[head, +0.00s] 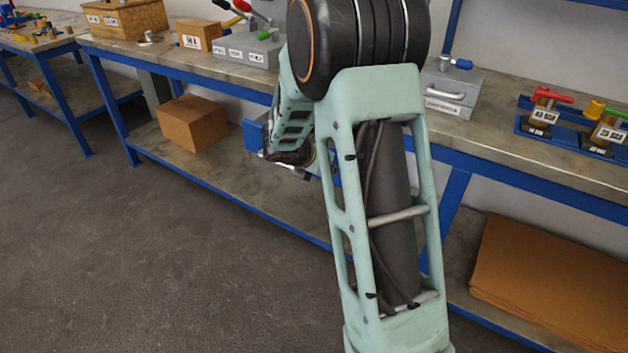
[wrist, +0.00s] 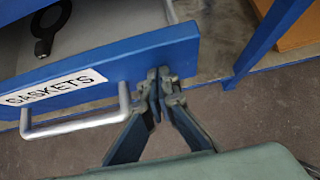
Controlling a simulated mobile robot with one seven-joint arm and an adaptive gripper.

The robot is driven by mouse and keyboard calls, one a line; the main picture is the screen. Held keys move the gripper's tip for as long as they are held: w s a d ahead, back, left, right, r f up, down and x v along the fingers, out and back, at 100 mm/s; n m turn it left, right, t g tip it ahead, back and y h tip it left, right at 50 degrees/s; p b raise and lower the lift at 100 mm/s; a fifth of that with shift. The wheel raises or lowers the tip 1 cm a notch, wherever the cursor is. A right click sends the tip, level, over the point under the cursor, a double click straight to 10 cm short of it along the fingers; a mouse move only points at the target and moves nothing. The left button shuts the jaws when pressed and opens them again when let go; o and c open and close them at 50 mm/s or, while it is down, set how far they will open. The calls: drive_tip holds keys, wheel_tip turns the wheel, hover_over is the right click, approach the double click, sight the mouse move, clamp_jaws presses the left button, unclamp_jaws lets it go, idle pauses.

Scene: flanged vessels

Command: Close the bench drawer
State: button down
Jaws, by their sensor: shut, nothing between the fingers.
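The bench drawer (wrist: 150,55) is open in the wrist view. Its blue front carries a white label reading GASKETS (wrist: 55,87) and a metal bar handle (wrist: 75,123). A dark ring-ended part (wrist: 50,30) lies inside. My gripper (wrist: 160,78) is shut and empty, its fingertips at the right end of the drawer front, to the right of the handle. I cannot tell whether they touch it. In the head view a blue piece that looks like the drawer front (head: 254,137) shows below the bench edge. My arm hides most of the drawer there.
The workbench (head: 540,175) has blue legs and a lower shelf. A cardboard box (head: 191,123) and a brown stack (head: 555,275) sit on the shelf. Grey boxes, including one with a handle (head: 447,92), and valves (head: 545,112) stand on top. The floor (head: 150,270) in front is clear.

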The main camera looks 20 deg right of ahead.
drive_tip(key=w+d, duration=0.1)
drive_tip(key=d, duration=0.1)
drive_tip(key=w+d+p, duration=0.1)
drive_tip(key=w+d, duration=0.1)
drive_tip(key=w+d+p, duration=0.1)
drive_tip(key=d, duration=0.1)
drive_tip(key=shift+w, duration=0.2)
drive_tip(key=shift+d+r, duration=0.1)
drive_tip(key=shift+d, duration=0.05)
drive_tip(key=shift+w+d+r, duration=0.1)
